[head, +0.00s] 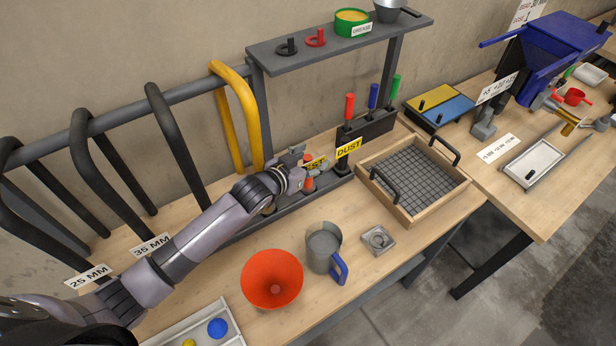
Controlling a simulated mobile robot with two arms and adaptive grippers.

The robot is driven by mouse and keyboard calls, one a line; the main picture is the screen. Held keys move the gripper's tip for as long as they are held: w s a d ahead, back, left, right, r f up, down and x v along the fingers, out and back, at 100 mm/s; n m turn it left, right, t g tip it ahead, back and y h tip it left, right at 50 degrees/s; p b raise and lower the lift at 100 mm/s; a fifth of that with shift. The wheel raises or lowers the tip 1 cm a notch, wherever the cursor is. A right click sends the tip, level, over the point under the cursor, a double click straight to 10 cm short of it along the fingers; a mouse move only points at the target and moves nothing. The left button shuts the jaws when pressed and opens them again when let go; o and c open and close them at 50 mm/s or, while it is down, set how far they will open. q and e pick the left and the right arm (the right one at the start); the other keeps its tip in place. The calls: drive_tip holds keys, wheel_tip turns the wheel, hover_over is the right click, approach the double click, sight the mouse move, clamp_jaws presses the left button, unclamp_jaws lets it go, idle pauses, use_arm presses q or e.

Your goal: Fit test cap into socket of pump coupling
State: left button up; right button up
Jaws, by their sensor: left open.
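My left gripper (311,166) is open at the caps rack (325,187), its fingers in front of the yellow TEST label. An orange-red cap (308,184), which appears to be the test cap, stands on the rack just under the fingers. I cannot tell whether they touch it. My gripper partly hides the cap and label. A dark cap (342,167) stands under the yellow DUST label (348,148), to the right. A small grey square block with a round recess (378,240), possibly the pump coupling with its socket, lies on the bench. My right gripper is not in view.
A grey jug (324,250) with a blue handle and an orange funnel (272,279) stand in front of the rack. A sieve box (415,178) is at right. Black hoses (178,140) and a yellow hose (236,110) hang behind. Bare bench surrounds the grey block.

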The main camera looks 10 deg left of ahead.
use_arm(q)
clamp_jaws()
idle(0.6)
drive_tip(key=shift+r, duration=0.1)
idle(0.4)
